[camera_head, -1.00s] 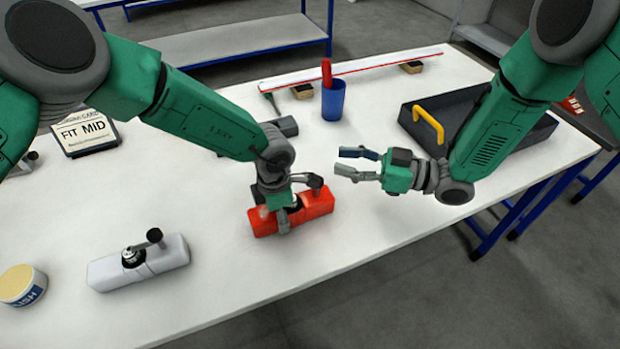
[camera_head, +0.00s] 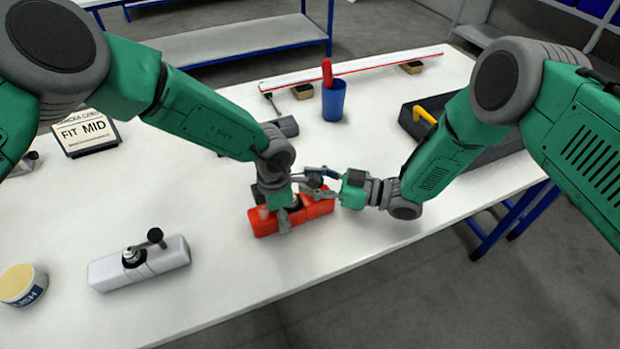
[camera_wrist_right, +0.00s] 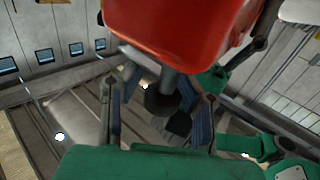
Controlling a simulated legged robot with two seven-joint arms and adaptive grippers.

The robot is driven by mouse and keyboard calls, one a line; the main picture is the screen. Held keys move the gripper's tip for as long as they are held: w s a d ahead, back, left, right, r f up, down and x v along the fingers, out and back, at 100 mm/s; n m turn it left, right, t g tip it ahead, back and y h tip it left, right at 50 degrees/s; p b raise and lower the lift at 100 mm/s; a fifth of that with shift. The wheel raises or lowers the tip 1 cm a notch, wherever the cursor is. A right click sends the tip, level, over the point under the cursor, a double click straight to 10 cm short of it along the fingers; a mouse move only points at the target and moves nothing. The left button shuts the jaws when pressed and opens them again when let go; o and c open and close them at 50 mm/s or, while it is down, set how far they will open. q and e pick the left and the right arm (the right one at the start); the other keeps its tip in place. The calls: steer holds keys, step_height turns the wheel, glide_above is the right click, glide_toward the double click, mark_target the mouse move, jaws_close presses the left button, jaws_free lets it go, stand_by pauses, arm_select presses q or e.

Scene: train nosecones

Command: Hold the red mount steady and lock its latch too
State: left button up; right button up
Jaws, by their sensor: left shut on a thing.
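The red mount (camera_head: 318,208) lies on the white table in the head view. My left gripper (camera_head: 275,214) is shut on it from above, with its fingers over the left part of the block. My right gripper (camera_head: 318,180) is at the mount's right end, by its latch. In the right wrist view the red mount (camera_wrist_right: 180,30) fills the top. The grey latch lever with its black knob (camera_wrist_right: 160,103) comes down between the spread fingers of my right gripper (camera_wrist_right: 158,112). Gaps show beside the knob. In the head view the latch is mostly hidden by the grippers.
A white mount (camera_head: 165,257) with a black-knobbed latch lies at the front left, near a polish tin (camera_head: 22,286). A "FIT MID" card (camera_head: 87,133), a blue cup (camera_head: 334,101) and a dark tray (camera_head: 408,118) stand farther back. The front right of the table is clear.

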steer(key=shift+d, duration=0.1)
steer(key=shift+c, duration=0.5)
steer(key=shift+d, duration=0.1)
jaws_close()
steer(key=shift+d, duration=0.1)
steer(key=shift+n+g, duration=0.3)
steer(key=shift+g, duration=0.1)
stand_by(0.6)
steer(key=shift+s+n+g+y, duration=0.25)
steer(key=shift+n+g, duration=0.65)
steer(key=shift+g, duration=0.5)
steer(key=shift+s+n+g+y, duration=0.1)
steer(key=shift+n+g+y, duration=0.15)
steer(key=shift+n+g, duration=0.9)
steer(key=shift+s+f+n+g+h, duration=0.1)
steer(key=shift+s+n+g+h, duration=0.1)
steer(key=shift+n+g, duration=0.6)
steer(key=shift+s+n+g+h, duration=0.1)
steer(key=shift+n+g+h, duration=0.15)
steer(key=shift+g, duration=1.05)
steer(key=shift+s+f+n+g+h, duration=0.15)
steer(key=shift+n+g, duration=0.45)
steer(key=shift+g, duration=0.45)
steer(key=shift+r, duration=0.1)
steer(key=shift+s+n+g+h, duration=0.2)
steer(key=shift+n+g+h, duration=0.25)
steer(key=shift+g, duration=0.25)
